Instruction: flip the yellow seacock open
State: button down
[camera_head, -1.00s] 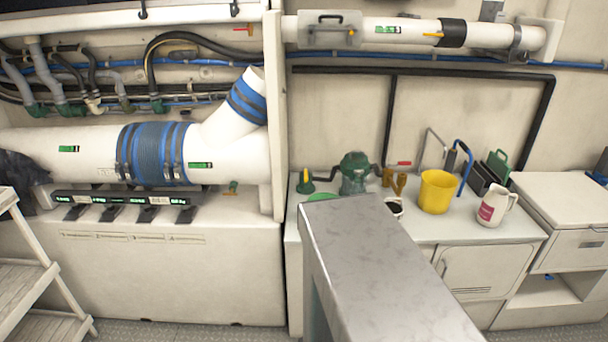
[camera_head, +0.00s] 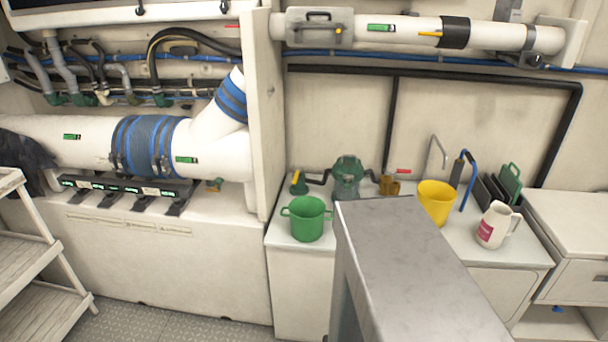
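A green fitting with a yellow lever, which looks like the yellow seacock (camera_head: 298,183), stands on the white counter (camera_head: 290,262) at its back left. Its lever points up and slightly tilted. It is small in the picture, so I cannot tell its valve position for sure. A black hose runs from it toward a green-topped strainer (camera_head: 346,178). Another fitting, brass with a red lever (camera_head: 390,184), stands right of the strainer. My gripper is not in view.
A green two-handled pot (camera_head: 307,219) stands in front of the seacock. A grey metal-topped block (camera_head: 415,265) fills the near foreground and hides part of the counter. A yellow bucket (camera_head: 436,203) and a white jug (camera_head: 494,226) stand right. Floor (camera_head: 150,322) shows at lower left.

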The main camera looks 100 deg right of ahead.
aim_at(297, 177)
jog(key=z, duration=0.05)
jog(key=k, duration=1.85)
jog(key=z, duration=1.1)
jog(key=i, duration=1.05)
jog(key=u, duration=0.1)
